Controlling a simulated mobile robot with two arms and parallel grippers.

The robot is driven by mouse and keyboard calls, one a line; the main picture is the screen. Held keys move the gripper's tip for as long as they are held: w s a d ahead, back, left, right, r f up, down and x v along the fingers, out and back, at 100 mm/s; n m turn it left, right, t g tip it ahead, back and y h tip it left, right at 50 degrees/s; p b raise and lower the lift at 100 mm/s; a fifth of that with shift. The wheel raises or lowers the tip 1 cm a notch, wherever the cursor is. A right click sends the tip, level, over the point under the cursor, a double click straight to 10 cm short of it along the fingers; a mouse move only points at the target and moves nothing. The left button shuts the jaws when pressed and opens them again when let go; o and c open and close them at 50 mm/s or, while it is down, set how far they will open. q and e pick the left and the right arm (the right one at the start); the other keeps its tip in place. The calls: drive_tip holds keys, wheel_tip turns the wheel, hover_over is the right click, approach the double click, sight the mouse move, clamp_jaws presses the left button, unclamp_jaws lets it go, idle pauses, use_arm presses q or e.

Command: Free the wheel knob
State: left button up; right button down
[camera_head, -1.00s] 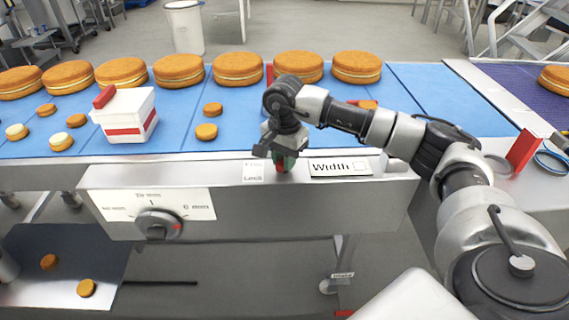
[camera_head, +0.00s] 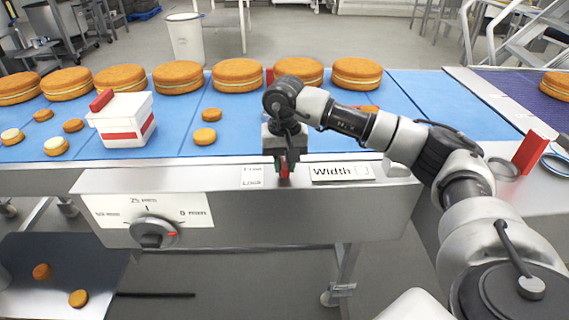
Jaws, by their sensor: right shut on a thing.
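The wheel knob (camera_head: 153,234) is a grey dial with a red mark on its right side, on a white scale plate (camera_head: 110,211) at the conveyor's front panel. To its right, a small label (camera_head: 252,177) reading Free above Lock sits beside a small red lever (camera_head: 284,171). My right gripper (camera_head: 284,162) points down and is shut on the red lever, at the panel's top edge. Its fingers hide part of the lever. My left gripper is not in view.
A Width label (camera_head: 340,172) is right of the lever. The blue belt (camera_head: 230,118) carries large cakes (camera_head: 238,75), small cakes and a white box (camera_head: 123,120) with red bands. A red block (camera_head: 529,152) stands at the right. Below the panel a tray (camera_head: 60,265) holds small cakes.

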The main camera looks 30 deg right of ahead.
sight(284, 163)
drive_tip(key=shift+r, duration=0.1)
idle(0.3)
drive_tip(key=c, duration=1)
unclamp_jaws()
wheel_tip(284, 163, up, 11)
